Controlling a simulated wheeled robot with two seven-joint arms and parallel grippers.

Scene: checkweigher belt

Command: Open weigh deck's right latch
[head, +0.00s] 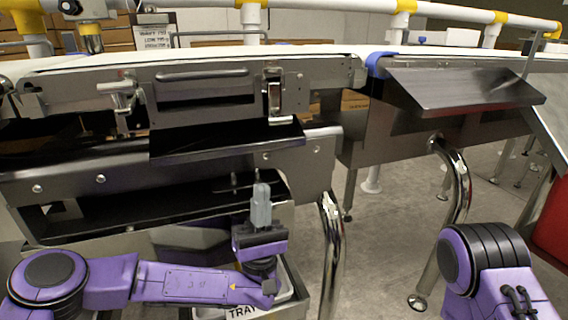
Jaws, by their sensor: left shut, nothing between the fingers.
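The weigh deck (190,108) is the grey metal unit under the white belt, with a long bar handle (202,75) on its front. Its right latch (274,98) is a small upright metal lever on a plate near the deck's right end. A second latch (118,92) with a sideways lever sits at the left end. My left gripper (261,190) points up with its grey fingers shut and empty. In the picture it is well below the right latch, in front of the dark lower shelf. My right arm (490,265) shows at the lower right; its gripper is out of view.
A dark tray-like ledge (225,142) juts out below the deck, between my left gripper and the latch in the picture. A labelled bin (292,300) stands low behind my left arm. A sloped metal plate (465,88) projects at right. Chrome legs (333,250) stand beside open floor.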

